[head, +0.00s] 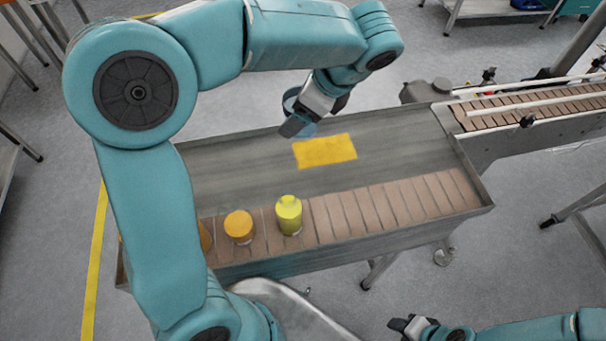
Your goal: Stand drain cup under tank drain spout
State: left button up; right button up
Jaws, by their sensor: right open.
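A translucent blue cup (305,130), which looks like the drain cup, shows behind my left gripper (298,122) at the back edge of the grey tray. The gripper's dark fingers cross in front of the cup and hide its middle. I cannot tell whether they are shut on it or whether the cup touches the tray. My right gripper (400,326) is low at the bottom right, open and empty, apart from the cup. I cannot make out the tank or its drain spout.
The grey tray (235,172) holds a yellow mat (325,151), a brown slatted belt (395,202), a yellow-green bottle (289,214) and an orange-capped jar (239,226). A railed conveyor (535,102) joins at the right. The belt's right half is clear.

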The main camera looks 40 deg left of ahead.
pick_arm(q)
jog(key=shift+s+f, duration=0.15)
jog(key=shift+f, duration=0.15)
notch_tip(320, 180, down, 16)
jog(key=shift+d+r, duration=0.1)
jog(key=shift+r, duration=0.1)
notch_tip(320, 180, down, 4)
jog(key=shift+r, duration=0.25)
jog(key=shift+f, duration=0.15)
jog(key=shift+f+b, duration=0.1)
jog(key=shift+b, duration=0.35)
jog(key=o, duration=1)
